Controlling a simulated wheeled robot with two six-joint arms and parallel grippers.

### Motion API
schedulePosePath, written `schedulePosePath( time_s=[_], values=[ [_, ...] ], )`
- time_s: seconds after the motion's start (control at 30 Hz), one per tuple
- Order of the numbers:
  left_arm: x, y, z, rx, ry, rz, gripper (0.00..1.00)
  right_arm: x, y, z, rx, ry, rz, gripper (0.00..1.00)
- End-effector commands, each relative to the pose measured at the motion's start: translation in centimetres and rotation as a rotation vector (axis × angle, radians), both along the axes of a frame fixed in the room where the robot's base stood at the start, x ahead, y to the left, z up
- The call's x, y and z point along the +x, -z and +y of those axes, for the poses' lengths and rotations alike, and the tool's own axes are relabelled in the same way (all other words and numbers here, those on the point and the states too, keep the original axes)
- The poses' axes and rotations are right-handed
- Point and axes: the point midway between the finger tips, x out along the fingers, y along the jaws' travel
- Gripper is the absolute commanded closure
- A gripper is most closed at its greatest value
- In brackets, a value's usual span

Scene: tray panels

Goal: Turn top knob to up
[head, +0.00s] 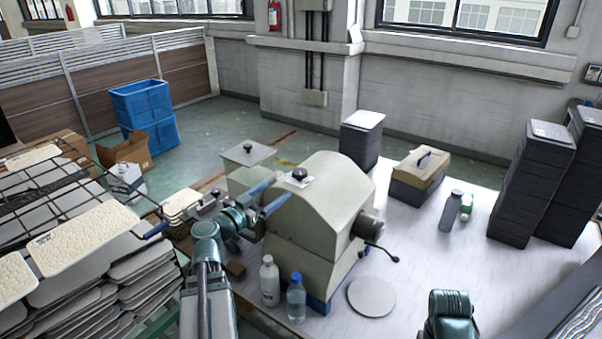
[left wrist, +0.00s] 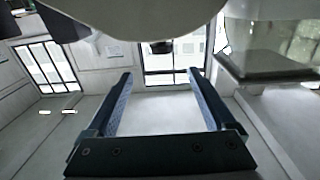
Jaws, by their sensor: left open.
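A black knob (head: 299,174) sits on a small light plate on top of a beige, round-topped machine (head: 320,205). My left gripper (head: 281,188) is open and empty, its blue fingers just left of the knob, apart from it as far as I can tell. In the left wrist view the fingers (left wrist: 160,75) stand wide apart with nothing between them. A small dark shape (left wrist: 161,47) shows beyond the tips, under a pale curved surface; I cannot tell surely that it is the knob. My right gripper is not in view.
A dark cylinder (head: 367,226) with a lever sticks out at the machine's right. Two bottles (head: 270,281) (head: 296,298) stand at its front. A grey disc (head: 371,296) lies on the white table. Stacked panels (head: 85,240) and a wire rack fill the left.

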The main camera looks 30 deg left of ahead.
Motion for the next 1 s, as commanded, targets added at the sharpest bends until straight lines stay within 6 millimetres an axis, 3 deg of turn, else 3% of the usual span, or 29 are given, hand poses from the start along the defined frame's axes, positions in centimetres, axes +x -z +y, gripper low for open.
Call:
schedulePosePath(
  time_s=[0.27,0.7,1.0],
  values=[
    [1.0,0.0,0.0,0.0,0.0,0.0,0.12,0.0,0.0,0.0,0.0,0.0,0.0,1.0],
    [9.5,0.0,-0.9,0.0,0.001,0.0,0.12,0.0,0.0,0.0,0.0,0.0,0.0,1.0],
    [13.1,0.0,-1.4,0.0,-0.001,0.0,0.12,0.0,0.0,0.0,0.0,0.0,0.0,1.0]
  ],
)
